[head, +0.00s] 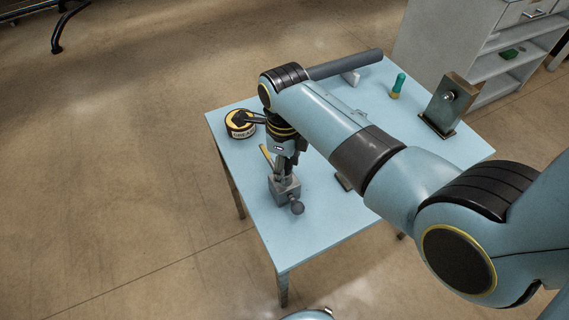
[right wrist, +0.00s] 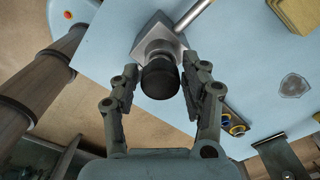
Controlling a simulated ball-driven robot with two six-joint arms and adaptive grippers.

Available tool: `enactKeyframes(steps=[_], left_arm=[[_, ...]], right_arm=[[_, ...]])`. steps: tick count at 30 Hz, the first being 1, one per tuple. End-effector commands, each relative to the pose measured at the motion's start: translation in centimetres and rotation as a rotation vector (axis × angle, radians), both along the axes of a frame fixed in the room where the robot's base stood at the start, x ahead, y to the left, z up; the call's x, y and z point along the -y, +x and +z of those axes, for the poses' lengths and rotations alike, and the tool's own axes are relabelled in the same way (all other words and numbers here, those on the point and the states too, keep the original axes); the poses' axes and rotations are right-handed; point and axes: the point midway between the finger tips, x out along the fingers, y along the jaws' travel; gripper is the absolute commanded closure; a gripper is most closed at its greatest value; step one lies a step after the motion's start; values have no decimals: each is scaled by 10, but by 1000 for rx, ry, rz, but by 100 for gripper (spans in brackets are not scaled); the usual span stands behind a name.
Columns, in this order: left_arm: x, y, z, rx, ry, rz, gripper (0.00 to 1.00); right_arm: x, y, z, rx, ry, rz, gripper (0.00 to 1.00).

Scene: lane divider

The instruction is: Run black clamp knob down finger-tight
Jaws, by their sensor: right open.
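The black clamp knob (right wrist: 158,78) shows in the right wrist view, on a metal collar at a grey clamp block (right wrist: 140,38). A silver rod (right wrist: 193,14) runs from the block to the top edge. My right gripper (right wrist: 157,68) is open, one finger on each side of the knob, with visible gaps. In the head view, my right gripper (head: 282,168) points down over the clamp block (head: 283,192) at the table's front left. A dark ball-shaped end (head: 297,208) sticks out from the block. My left gripper is not in view.
A yellow-black tin (head: 240,124) stands at the table's left corner. A teal-handled tool (head: 397,86) and an upright metal plate (head: 448,105) are farther back. The table's front (head: 310,240) is clear.

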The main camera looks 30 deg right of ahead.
Motion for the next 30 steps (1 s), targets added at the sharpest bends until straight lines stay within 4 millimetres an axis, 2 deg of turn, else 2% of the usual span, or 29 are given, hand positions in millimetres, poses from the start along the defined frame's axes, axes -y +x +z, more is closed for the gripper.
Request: enactKeyframes(steps=[9, 15, 23, 30], left_arm=[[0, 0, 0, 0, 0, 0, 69], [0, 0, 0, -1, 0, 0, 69], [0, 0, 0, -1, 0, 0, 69], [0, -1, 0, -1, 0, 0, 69]], right_arm=[[1, 1, 0, 0, 0, 610, 54], [1, 1, 0, 0, 0, 876, 54], [1, 1, 0, 0, 0, 908, 56], [1, 1, 0, 0, 0, 906, 84]])
